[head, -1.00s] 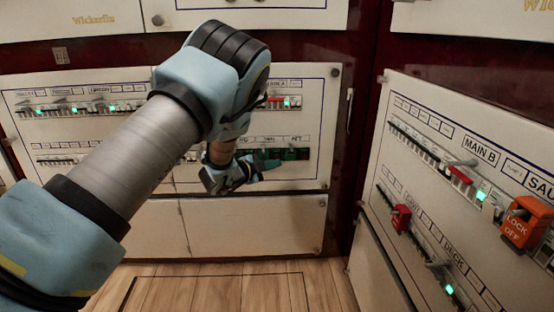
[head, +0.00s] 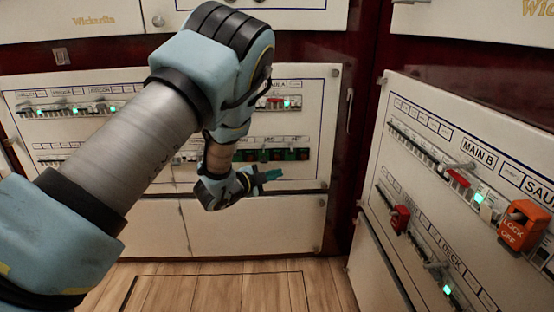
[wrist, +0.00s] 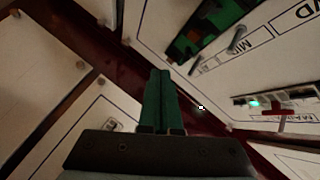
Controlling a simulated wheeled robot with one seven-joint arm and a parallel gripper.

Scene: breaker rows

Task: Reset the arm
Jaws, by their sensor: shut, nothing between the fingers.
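My arm reaches from the lower left across the head view. My gripper (head: 272,175) has teal-green fingers and sits in front of the lower part of the back breaker panel (head: 250,176). In the wrist view the two fingers of my gripper (wrist: 161,78) lie side by side, shut, with nothing between them. The fingers look apart from the panel. My forearm hides the middle of the back panel.
A second panel (head: 392,165) stands at the right with MAIN B and DECK rows, a red lever (head: 399,219) and an orange LOCK OFF device (head: 524,226). Green breakers (head: 277,155) sit in the back panel's lower row. The wooden floor (head: 225,290) is clear.

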